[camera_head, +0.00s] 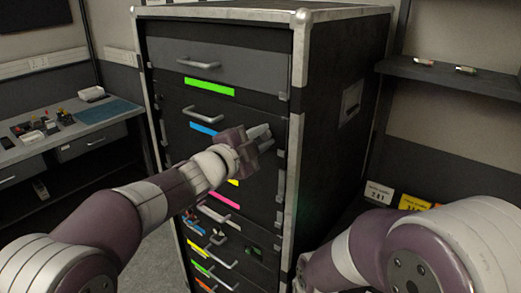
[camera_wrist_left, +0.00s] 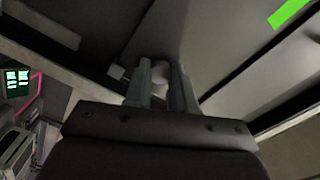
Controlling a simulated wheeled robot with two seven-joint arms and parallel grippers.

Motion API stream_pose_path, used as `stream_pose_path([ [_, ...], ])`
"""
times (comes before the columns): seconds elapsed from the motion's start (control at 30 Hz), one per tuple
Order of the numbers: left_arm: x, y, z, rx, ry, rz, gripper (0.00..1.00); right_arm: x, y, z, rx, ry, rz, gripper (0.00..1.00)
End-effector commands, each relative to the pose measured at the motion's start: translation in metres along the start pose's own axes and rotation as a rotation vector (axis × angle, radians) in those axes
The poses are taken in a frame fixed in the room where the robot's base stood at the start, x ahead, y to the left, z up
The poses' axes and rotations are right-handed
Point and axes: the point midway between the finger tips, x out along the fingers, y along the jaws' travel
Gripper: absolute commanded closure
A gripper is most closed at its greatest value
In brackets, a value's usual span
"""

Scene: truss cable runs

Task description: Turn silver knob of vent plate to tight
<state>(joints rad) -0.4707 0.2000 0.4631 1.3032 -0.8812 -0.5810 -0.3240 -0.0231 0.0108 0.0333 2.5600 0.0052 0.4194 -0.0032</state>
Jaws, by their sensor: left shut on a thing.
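My left gripper (camera_head: 267,137) is at the right edge of the front of a tall black rack case. In the left wrist view my left gripper (camera_wrist_left: 161,80) has its two fingers on either side of a small pale, rounded silver knob (camera_wrist_left: 160,67). The gripper is shut on this knob. The knob is at the edge of a dark panel (camera_wrist_left: 215,35), which appears to be the vent plate. In the head view the knob is hidden by the gripper. Any tight marking cannot be made out. My right arm shows at the lower right, but its gripper is out of view.
The rack case (camera_head: 345,110) has metal edge trim and drawers with silver handles (camera_head: 203,113) and coloured strips. A workbench (camera_head: 90,118) with small items is at left. Grey floor shows at the lower left.

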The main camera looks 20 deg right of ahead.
Motion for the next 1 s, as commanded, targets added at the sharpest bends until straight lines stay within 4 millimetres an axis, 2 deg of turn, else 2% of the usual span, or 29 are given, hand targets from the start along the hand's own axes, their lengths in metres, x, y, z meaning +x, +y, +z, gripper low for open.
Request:
stream_pose_path([
  [0.03, 0.0, 0.003, 0.002, 0.027, 0.0, -0.001, 1.0, 0.007, 0.0, 0.001, 0.0, 0.0, 0.0, 0.57],
  [0.3, 0.0, 0.002, 0.001, 0.155, -0.001, 0.001, 1.0, 0.018, 0.0, 0.002, 0.0, 0.0, 0.0, 0.57],
  [0.97, 0.0, 0.001, 0.0, 0.209, 0.0, 0.001, 1.0, 0.022, 0.0, 0.003, 0.0, 0.0, 0.0, 0.57],
  [1.0, 0.0, 0.001, 0.0, 0.209, 0.0, 0.001, 0.69, 0.022, 0.0, 0.003, 0.0, 0.0, 0.0, 0.57],
])
